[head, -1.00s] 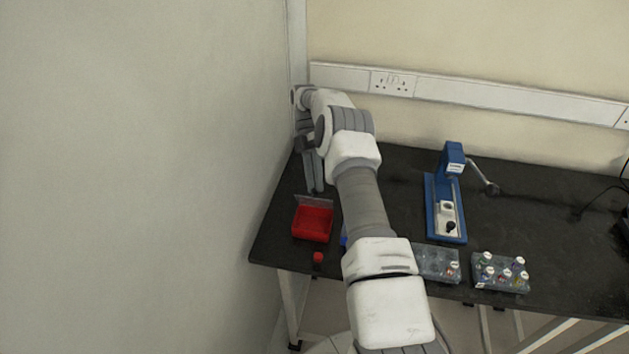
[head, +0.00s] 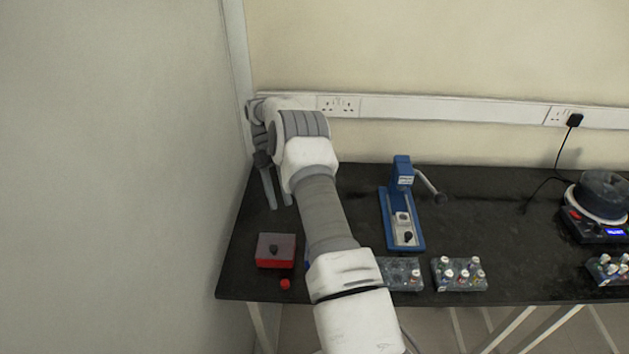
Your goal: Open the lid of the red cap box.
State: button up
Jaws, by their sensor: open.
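The red cap box (head: 275,264) sits near the left end of the black table. A grey, see-through-looking lid (head: 276,245) with a dark knob (head: 273,249) now lies over its top, so the lid looks closed and the inside is mostly hidden. A small red cap (head: 285,284) lies on the table just in front of the box. My gripper (head: 279,203) points down behind the box, towards the wall, with its fingers apart. It holds nothing visible and appears clear of the lid.
My arm crosses the table right of the box. A blue press (head: 401,212) with a lever stands right of it. Vial racks (head: 460,274) line the front edge. A round device with a display (head: 601,205) is at the right. The left wall is close to the box.

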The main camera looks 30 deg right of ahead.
jog(key=s+d+r, duration=0.5)
jog(key=s+d, duration=0.1)
jog(key=d, duration=0.1)
jog(key=shift+s+r, duration=0.3)
jog(key=shift+s, duration=0.1)
jog(key=shift+a, duration=0.1)
